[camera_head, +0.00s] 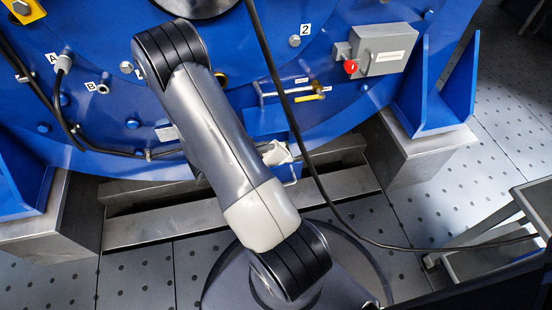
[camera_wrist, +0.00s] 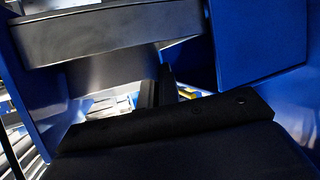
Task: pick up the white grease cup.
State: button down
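A small pale object (camera_head: 275,152) shows in the head view at the front of the blue machine, just right of my arm. It may be the white grease cup, but its shape is too small and partly covered to be sure. No white cup can be made out in the wrist view. My gripper is hidden in the head view behind my grey arm. In the wrist view its dark body fills the bottom, with a dark upright part (camera_wrist: 158,92) in the middle. Its opening cannot be made out, and I see nothing held.
The blue machine (camera_head: 110,130) stands on steel supports (camera_head: 180,223). A black cable (camera_head: 287,105) hangs across its front. A grey box with a red knob (camera_head: 351,67) is at upper right. In the wrist view a steel bar (camera_wrist: 110,32) and blue panels (camera_wrist: 260,45) are close.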

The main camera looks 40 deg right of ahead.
jog(key=shift+r, duration=0.1)
dwell(0.3)
notch_tip(320, 180, up, 27)
jog(key=p, duration=1.2)
jog(key=f+y+b, duration=0.1)
jog(key=f+b, duration=0.4)
jog(key=f, duration=0.4)
jog(key=f+y+b, duration=0.1)
jog(key=f+b, duration=0.4)
jog(key=f, duration=0.4)
jog(key=d+f+y+b, duration=0.1)
jog(key=f+b, duration=0.4)
jog(key=f, duration=0.5)
jog(key=shift+w+m+t+b, duration=0.2)
jog(key=shift+m+t+b, duration=0.1)
jog(key=shift+m+b, duration=0.1)
jog(key=c, duration=2.1)
grip_release()
jog(key=shift+o, duration=0.7)
